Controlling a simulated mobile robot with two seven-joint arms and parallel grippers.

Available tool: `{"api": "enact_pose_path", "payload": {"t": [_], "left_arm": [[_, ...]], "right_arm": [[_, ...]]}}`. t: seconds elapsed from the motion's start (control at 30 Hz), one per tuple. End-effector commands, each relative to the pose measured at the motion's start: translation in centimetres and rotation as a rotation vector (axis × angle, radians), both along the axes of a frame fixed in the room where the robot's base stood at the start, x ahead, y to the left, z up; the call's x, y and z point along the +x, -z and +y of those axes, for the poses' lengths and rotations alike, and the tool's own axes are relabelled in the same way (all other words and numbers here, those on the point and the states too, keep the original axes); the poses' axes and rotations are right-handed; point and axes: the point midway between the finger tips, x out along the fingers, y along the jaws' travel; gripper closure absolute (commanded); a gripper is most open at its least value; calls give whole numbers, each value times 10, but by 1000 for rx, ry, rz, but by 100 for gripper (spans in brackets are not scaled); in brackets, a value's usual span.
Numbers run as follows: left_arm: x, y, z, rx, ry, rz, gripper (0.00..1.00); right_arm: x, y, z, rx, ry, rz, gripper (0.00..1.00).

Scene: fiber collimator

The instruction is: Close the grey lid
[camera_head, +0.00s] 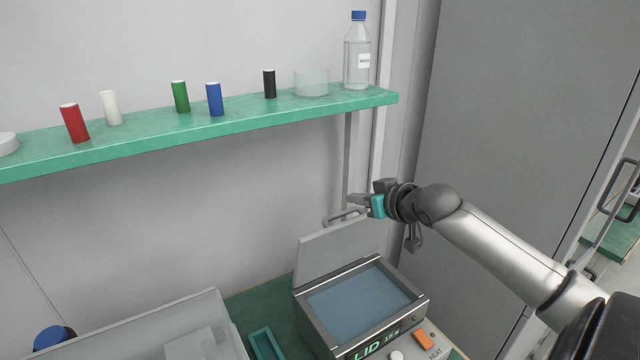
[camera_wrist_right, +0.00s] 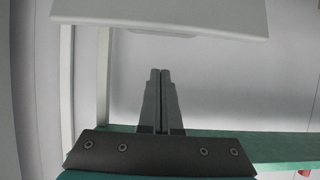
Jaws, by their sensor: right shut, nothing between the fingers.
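The grey lid (camera_head: 338,248) stands open, tilted up at the back of a box-shaped device (camera_head: 318,321) with a blue interior and a front panel. A handle (camera_head: 345,216) shows at the lid's top edge. My right gripper (camera_head: 356,199) is shut and empty, just above the lid's top edge near the handle. In the right wrist view the fingers (camera_wrist_right: 160,95) are together, with a pale panel edge, seemingly the lid (camera_wrist_right: 165,15), across the top and apart from the fingertips. My left gripper is not in view.
A green shelf (camera_head: 220,130) above holds several coloured cylinders, a clear dish (camera_head: 311,83) and a blue-capped bottle (camera_head: 357,52). A grey container (camera_head: 150,335) and a small green tray (camera_head: 265,344) stand left of the device. A grey cabinet (camera_head: 500,130) rises at the right.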

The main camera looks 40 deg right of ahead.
Motion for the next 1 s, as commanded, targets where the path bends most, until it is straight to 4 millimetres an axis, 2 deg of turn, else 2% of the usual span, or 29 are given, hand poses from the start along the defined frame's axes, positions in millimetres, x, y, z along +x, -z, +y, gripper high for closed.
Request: {"api": "enact_pose_path", "payload": {"t": [0.07, 0.27, 1.0], "left_arm": [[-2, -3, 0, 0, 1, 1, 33], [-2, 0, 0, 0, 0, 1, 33], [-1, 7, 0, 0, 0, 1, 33]], "right_arm": [[1, -4, -2, 2, 6, 3, 100], [11, 2, -4, 3, 8, 2, 100], [80, 36, -11, 4, 8, 1, 100]]}}
